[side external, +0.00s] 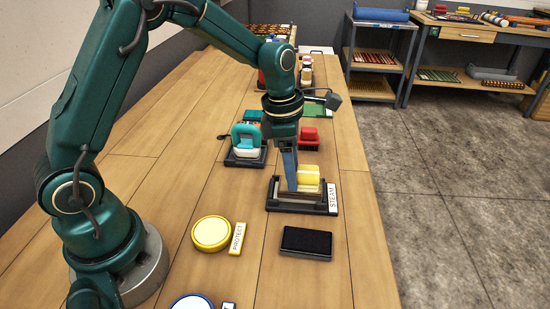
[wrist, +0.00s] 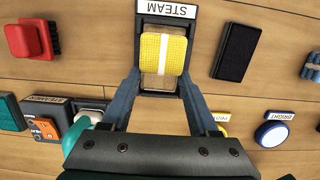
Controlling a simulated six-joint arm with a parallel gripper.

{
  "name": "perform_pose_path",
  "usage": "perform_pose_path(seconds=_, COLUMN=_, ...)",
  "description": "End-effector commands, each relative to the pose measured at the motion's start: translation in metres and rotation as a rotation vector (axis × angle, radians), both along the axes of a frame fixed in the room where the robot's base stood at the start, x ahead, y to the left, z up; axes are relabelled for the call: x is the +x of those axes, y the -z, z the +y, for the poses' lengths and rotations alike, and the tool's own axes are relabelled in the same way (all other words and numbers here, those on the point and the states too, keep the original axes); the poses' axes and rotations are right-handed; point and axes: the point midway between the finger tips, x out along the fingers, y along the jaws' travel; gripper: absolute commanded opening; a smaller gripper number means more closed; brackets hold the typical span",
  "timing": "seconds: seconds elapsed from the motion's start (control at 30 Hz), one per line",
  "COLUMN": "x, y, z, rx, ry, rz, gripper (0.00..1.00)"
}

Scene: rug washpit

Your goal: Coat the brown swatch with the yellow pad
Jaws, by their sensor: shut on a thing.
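The yellow pad (wrist: 163,53) has a white stripe across it. In the wrist view it sits between the fingertips of my gripper (wrist: 160,82), over the dark tray labelled STEAM (wrist: 168,24). In the side view my gripper (side external: 291,186) points down at the yellow pad (side external: 309,177), which is within the tray (side external: 273,192). My gripper is shut on the pad. A tan-brown strip (wrist: 158,83) shows below the pad in the wrist view. It may be the brown swatch, but most of it is hidden and I cannot tell.
A black rectangular block (side external: 307,242) lies in front of the tray. A yellow round container (side external: 211,232) labelled PROTECT stands front left, with a blue-rimmed one (side external: 192,302) at the front edge. A teal-handled steamer (side external: 247,146) and a red block (side external: 309,136) stand behind.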

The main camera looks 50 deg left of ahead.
Motion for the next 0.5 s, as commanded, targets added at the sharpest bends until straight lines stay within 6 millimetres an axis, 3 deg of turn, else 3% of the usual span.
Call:
perform_pose_path(seconds=0.37, x=0.023, y=0.001, z=-0.026, rx=0.0, ry=0.001, rz=0.001, gripper=0.0)
perform_pose_path(seconds=0.5, x=0.014, y=0.0, z=-0.015, rx=0.0, ry=-0.004, rz=0.002, gripper=0.0)
